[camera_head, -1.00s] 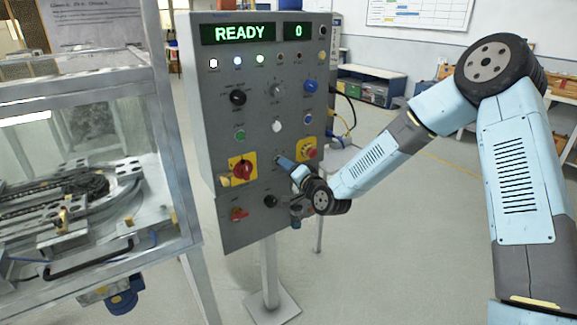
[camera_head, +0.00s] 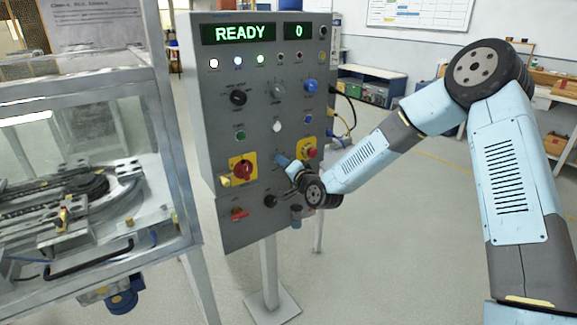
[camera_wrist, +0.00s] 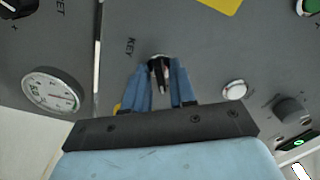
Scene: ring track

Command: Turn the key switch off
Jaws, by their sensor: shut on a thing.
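The control panel (camera_head: 205,120) is a grey box on a post, and its display reads READY and 0. In the wrist view, the word KEY is printed on the panel beside the key switch (camera_wrist: 158,63), a round lock with a dark key in it. My gripper (camera_wrist: 160,75) has blue fingers on both sides of the key, shut on it. In the head view my gripper (camera_head: 284,162) reaches the lower middle of the panel, and my wrist hides the key switch there.
A red knob on a yellow plate (camera_head: 243,168) sits left of my gripper. A red button on yellow (camera_head: 309,152) is close on the right. A gauge (camera_wrist: 51,91) and a white button (camera_wrist: 235,90) show in the wrist view. A framed machine (camera_head: 90,200) stands left.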

